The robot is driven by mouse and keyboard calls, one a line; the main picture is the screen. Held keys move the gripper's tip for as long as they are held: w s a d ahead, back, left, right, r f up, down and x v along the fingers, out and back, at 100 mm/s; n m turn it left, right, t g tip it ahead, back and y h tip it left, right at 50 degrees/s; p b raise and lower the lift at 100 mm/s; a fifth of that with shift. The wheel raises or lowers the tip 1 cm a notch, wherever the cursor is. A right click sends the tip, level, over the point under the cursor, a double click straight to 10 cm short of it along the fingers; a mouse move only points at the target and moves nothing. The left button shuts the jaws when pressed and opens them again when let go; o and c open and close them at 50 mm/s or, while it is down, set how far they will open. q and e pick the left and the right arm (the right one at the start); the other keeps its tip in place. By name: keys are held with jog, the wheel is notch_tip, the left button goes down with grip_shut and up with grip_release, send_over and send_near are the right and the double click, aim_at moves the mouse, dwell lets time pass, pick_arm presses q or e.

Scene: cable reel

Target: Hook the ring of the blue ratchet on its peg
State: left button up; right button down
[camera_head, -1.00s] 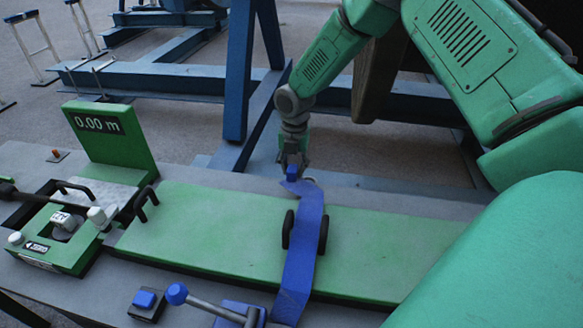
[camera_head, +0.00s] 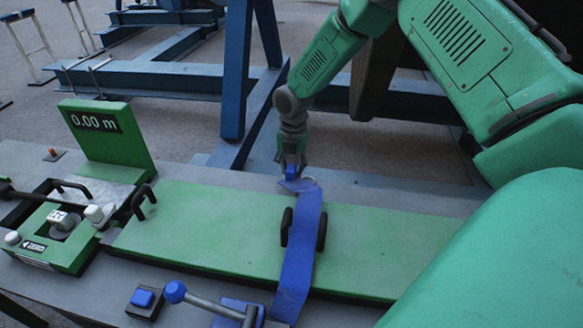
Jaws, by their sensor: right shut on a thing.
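The blue ratchet strap (camera_head: 299,258) runs from the front of the bench, between two black rollers, across the green plate to its far edge. At its far end is a blue end piece with a thin pale ring (camera_head: 309,184). My right gripper (camera_head: 291,172) is shut on the blue end piece, just beyond the far edge of the green plate. The blue ratchet (camera_head: 237,311) with its ball-ended lever (camera_head: 175,291) is at the front edge of the view. I cannot make out the peg; it may be hidden at the gripper. My left gripper is not in view.
The green plate (camera_head: 200,226) is mostly bare on both sides of the strap. A green meter display (camera_head: 105,135) reads 0.00 m at the left, behind a ZERO counter unit (camera_head: 50,245). A blue button (camera_head: 144,301) sits in front. Blue steel frames (camera_head: 238,75) stand behind the bench.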

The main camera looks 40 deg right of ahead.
jog(key=shift+a+f, duration=0.2)
jog(key=shift+d+f+b, duration=0.2)
jog(key=shift+f+b, duration=0.3)
jog(key=shift+f, duration=0.55)
dwell(1.1)
jog(key=c, duration=1.2)
grip_release()
notch_tip(320, 180, up, 12)
jog(key=shift+w+d+f, duration=0.1)
jog(key=shift+d, duration=0.05)
